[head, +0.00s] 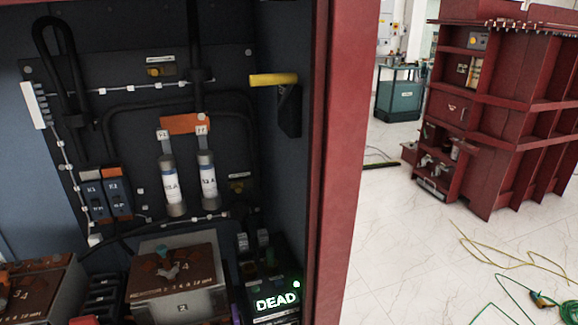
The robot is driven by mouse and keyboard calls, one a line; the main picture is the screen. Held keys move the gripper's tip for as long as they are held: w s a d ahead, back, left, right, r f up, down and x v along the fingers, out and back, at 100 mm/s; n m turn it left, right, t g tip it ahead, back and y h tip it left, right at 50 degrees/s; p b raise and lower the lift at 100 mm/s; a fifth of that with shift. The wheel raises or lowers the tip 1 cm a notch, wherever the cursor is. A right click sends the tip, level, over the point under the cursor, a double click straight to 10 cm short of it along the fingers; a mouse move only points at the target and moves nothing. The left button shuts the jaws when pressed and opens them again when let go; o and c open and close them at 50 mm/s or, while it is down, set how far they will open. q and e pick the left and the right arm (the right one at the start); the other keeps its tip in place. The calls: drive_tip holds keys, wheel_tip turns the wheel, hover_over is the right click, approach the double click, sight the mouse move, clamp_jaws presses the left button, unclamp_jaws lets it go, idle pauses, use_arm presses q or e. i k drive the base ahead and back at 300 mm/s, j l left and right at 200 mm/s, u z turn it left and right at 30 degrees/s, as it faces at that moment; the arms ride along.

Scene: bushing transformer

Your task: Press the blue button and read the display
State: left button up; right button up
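A dark device with a lit display (277,301) stands at the bottom right inside the open cabinet. The display reads "DEAD" in glowing pale green letters, with a small green light (296,284) above its right end. I cannot make out a blue button in this view. The lower part of the device is cut off by the picture's bottom edge. Neither of my grippers is in view.
The red cabinet post (334,160) stands just right of the device. A brown-topped block (176,272) sits to its left. Two fuses (208,182) and a yellow-handled part (274,80) are above. Cables (520,263) lie on the floor outside.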

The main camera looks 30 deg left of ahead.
sight(279, 283)
drive_tip(key=u, duration=1.25)
